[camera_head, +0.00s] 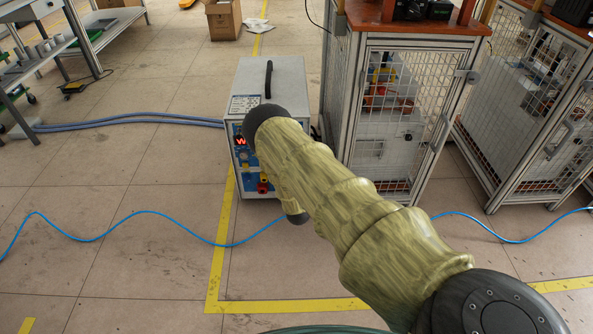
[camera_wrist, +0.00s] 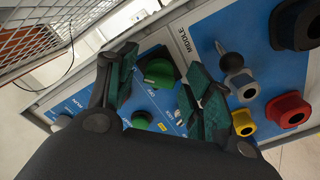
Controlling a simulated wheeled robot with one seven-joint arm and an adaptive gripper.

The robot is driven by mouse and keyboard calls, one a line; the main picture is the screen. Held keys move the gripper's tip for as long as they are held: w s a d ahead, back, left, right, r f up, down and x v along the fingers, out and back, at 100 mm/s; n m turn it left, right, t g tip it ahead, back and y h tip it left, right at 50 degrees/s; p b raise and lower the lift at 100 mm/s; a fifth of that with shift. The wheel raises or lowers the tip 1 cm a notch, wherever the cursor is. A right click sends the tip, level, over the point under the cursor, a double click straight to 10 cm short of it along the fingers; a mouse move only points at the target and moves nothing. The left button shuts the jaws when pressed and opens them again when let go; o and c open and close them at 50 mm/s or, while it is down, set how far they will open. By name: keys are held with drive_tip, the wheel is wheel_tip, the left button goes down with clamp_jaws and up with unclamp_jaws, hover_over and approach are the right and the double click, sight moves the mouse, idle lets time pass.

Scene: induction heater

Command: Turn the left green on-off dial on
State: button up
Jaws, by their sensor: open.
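The induction heater (camera_head: 286,75) is a grey box with a black top handle and a blue front panel. In the wrist view its blue panel (camera_wrist: 205,38) is seen close and tilted. A larger green dial (camera_wrist: 160,72) shows between the finger ends, near small white lettering. A smaller green knob (camera_wrist: 141,119) sits lower on the panel, partly behind the gripper. My gripper (camera_wrist: 161,66) is open, one finger to each side of the larger dial; contact cannot be told. In the head view my arm hides the gripper and much of the panel.
Yellow (camera_wrist: 243,122), red (camera_wrist: 288,110) and grey (camera_wrist: 242,86) connectors stick out right of the gripper, with a black one (camera_wrist: 305,28) above. A mesh-sided cabinet (camera_head: 385,110) stands close right of the heater. A blue hose (camera_head: 150,212) crosses the floor.

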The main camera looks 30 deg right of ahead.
drive_tip(key=v, duration=1.2)
drive_tip(key=shift+d, duration=0.1)
